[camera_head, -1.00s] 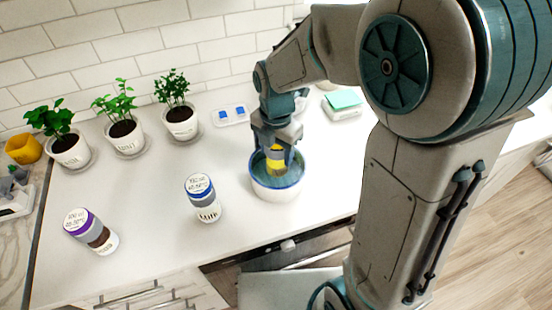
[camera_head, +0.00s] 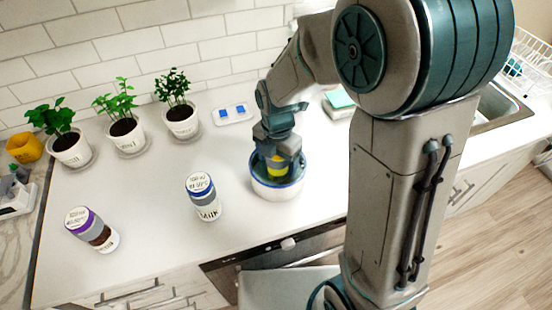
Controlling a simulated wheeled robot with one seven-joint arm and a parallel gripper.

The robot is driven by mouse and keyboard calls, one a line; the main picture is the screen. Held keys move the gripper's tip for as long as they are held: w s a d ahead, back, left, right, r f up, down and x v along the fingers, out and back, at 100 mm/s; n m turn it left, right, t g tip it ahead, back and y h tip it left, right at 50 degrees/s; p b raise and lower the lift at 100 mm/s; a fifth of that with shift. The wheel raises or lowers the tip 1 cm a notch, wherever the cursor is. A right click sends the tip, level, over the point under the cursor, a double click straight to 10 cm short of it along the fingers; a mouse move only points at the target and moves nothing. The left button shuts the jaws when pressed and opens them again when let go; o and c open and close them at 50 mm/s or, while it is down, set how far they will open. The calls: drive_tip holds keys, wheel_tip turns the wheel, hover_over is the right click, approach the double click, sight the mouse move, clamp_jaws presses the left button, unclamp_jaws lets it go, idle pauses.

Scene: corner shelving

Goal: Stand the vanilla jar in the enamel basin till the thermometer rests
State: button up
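A jar with a yellow band (camera_head: 277,168) is in my gripper (camera_head: 276,155), inside the white enamel basin with a blue rim (camera_head: 276,190). The fingers come down around its upper part, and the gripper hides its top. Whether its base touches the basin floor is hidden. I cannot read its name. A blue-banded jar (camera_head: 203,197) stands upright left of the basin. A purple-banded jar (camera_head: 92,231) with dark contents stands farther left. A small white device with two blue patches (camera_head: 233,114) lies behind the basin; I cannot tell whether it is the thermometer.
Three potted herbs (camera_head: 127,136) stand along the tiled wall at the back left. A yellow pot (camera_head: 25,148) is at the far left. A white block with a green top (camera_head: 339,101) stands right of the basin. The counter between the jars and herbs is clear.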

wheel_tip(320, 180, up, 12)
drive_tip(key=shift+f+b, duration=0.2)
drive_tip(key=shift+b, duration=0.1)
drive_tip(key=shift+d+r, duration=0.1)
drive_tip(key=shift+r, duration=0.3)
drive_tip(key=s+d+m+t, duration=0.1)
drive_tip(key=s+d+m, duration=0.3)
drive_tip(key=m, duration=0.5)
drive_tip(key=s+d+m+t, duration=0.1)
drive_tip(key=s+d+m, duration=0.3)
drive_tip(key=m, duration=0.5)
drive_tip(key=s+d+r+m+t, duration=0.1)
drive_tip(key=s+d+m, duration=0.2)
drive_tip(key=m, duration=0.7)
drive_tip(key=shift+s+d+t, duration=0.3)
drive_tip(key=shift+s+d, duration=0.1)
drive_tip(key=shift+s, duration=0.3)
drive_tip(key=shift+r, duration=0.1)
